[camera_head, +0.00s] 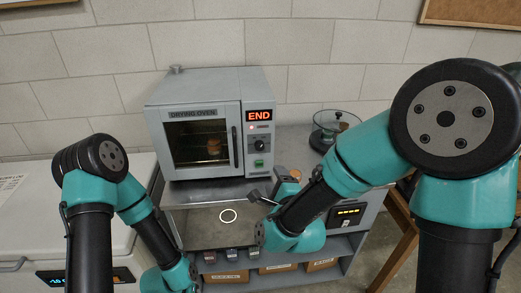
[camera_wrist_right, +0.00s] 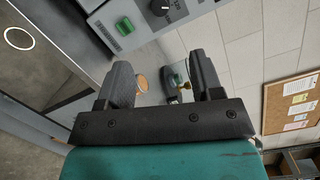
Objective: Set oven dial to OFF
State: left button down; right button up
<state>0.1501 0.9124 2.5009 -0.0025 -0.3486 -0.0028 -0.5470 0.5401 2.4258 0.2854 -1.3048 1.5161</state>
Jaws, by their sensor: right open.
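The drying oven (camera_head: 160,121) stands on the bench against the wall, door closed. Its red display (camera_head: 259,116) reads END. The black dial (camera_head: 258,144) is on the right-hand panel, above a green switch (camera_head: 259,163); its setting is too small to read. In the right wrist view the dial (camera_wrist_right: 161,6) is cut by the top edge, with the green switch (camera_wrist_right: 125,27) beside it. My right gripper (camera_head: 258,196) is in front of and below the panel, apart from the dial. Its jaws (camera_wrist_right: 161,68) are open and empty. My left gripper is out of view below the picture.
A glass vessel with a dark rim (camera_head: 336,128) stands right of the oven. A small orange-topped item (camera_head: 295,174) is close to my right gripper. Labelled boxes (camera_head: 277,268) sit on the shelf below.

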aim_at(260, 148)
jog(key=x, duration=1.6)
jog(key=shift+c, duration=0.4)
jog(key=c, duration=0.8)
jog(key=shift+c, duration=0.2)
